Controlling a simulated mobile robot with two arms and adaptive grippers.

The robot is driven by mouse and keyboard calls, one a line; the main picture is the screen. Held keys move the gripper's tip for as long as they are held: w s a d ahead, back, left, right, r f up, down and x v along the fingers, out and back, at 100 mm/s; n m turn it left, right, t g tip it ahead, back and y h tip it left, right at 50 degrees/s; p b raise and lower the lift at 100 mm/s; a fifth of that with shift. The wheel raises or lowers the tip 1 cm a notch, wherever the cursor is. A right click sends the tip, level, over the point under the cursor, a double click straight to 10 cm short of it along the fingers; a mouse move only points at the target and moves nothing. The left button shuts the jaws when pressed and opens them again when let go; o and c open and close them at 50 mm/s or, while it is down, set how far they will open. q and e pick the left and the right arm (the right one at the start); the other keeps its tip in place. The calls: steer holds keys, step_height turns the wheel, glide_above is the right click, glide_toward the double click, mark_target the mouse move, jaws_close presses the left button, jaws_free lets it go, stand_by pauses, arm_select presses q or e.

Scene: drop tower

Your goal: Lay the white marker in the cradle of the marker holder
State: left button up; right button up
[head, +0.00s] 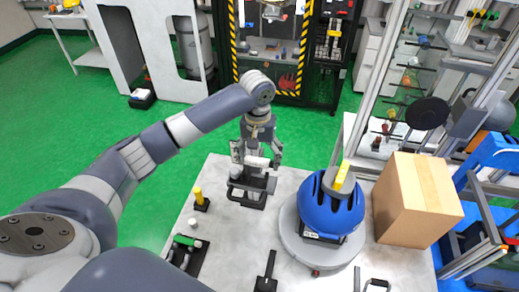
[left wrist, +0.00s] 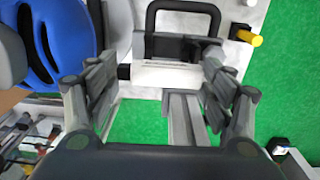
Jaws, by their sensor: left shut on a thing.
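The white marker (head: 257,162) lies crosswise between the fingers of my left gripper (head: 256,158). In the left wrist view the white marker (left wrist: 165,75) has a dark end at the left, and the fingers (left wrist: 160,80) are at its two ends. My left gripper is shut on it. A black fixture with a loop handle (head: 248,190), seemingly the marker holder, stands on the table just below the marker; it also shows in the left wrist view (left wrist: 183,8). The gripper hides its upper part, so I cannot tell whether the marker touches the cradle. My right gripper is not in view.
A blue helmet (head: 328,212) sits on a round grey stand right of the gripper. A cardboard box (head: 418,200) is further right. A yellow cylinder (head: 199,195) in a black base stands to the left.

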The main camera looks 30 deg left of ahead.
arm_select(q)
steer(key=shift+f, duration=2.95)
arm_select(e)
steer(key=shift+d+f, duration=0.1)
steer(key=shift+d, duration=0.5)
arm_select(q)
steer(key=shift+d+f, duration=0.1)
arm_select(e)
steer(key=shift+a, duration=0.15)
arm_select(q)
steer(key=o, duration=1)
steer(key=shift+r, duration=3.5)
